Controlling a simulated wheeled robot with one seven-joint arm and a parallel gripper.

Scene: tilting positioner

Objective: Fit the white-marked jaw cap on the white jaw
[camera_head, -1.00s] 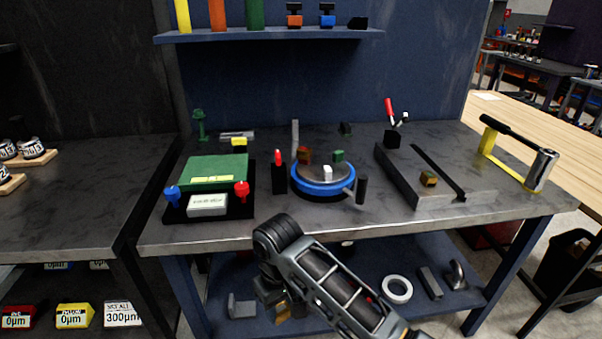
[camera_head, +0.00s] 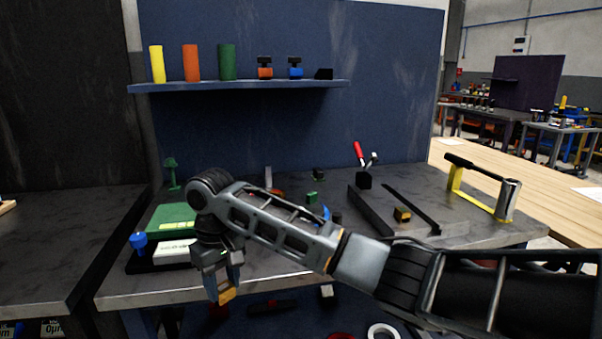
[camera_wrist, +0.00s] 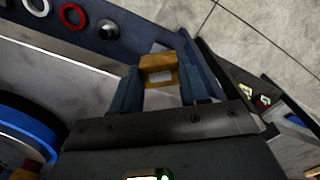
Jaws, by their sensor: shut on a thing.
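My gripper (camera_head: 219,284) is shut on an orange-brown jaw cap (camera_head: 228,295) and holds it in front of the bench's front edge. In the wrist view the cap (camera_wrist: 157,62) sits between the two blue fingers, with a pale white patch on its face. The blue-rimmed round positioner (camera_head: 326,213) is mostly hidden behind my arm; its blue rim also shows at the left of the wrist view (camera_wrist: 32,128). A green jaw (camera_head: 312,197) on it shows above my arm. The white jaw is hidden in both current views.
A green-topped fixture (camera_head: 172,219) with a blue knob (camera_head: 138,240) stands at the bench's left. A lower shelf holds a white ring (camera_head: 383,331). A wall shelf (camera_head: 240,86) is above.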

